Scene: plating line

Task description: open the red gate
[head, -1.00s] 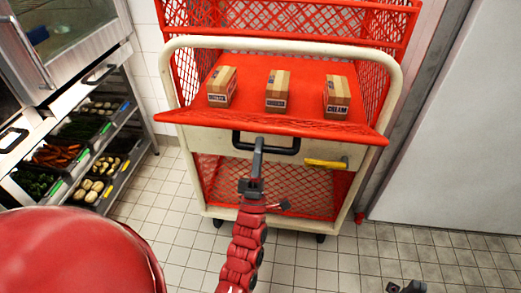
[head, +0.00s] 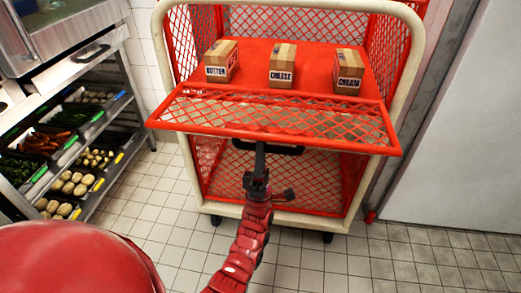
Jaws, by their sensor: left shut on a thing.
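The red gate (head: 285,118) is a mesh panel with a red frame on the front of a red and cream cart. It slants out towards me, below the shelf with the boxes, and its near edge juts out in front. A black bar handle (head: 284,150) sits under the middle of that edge. My left gripper (head: 259,156), on the red arm from below, is shut on the handle; its fingertips are partly hidden under the gate's edge. My right gripper is not in view.
Three small boxes, butter (head: 221,62), cheese (head: 283,66) and cream (head: 348,69), stand on the red shelf (head: 315,60). A rack (head: 130,122) with vegetable trays stands at the left. A pale wall is at the right. The tiled floor before the cart is clear.

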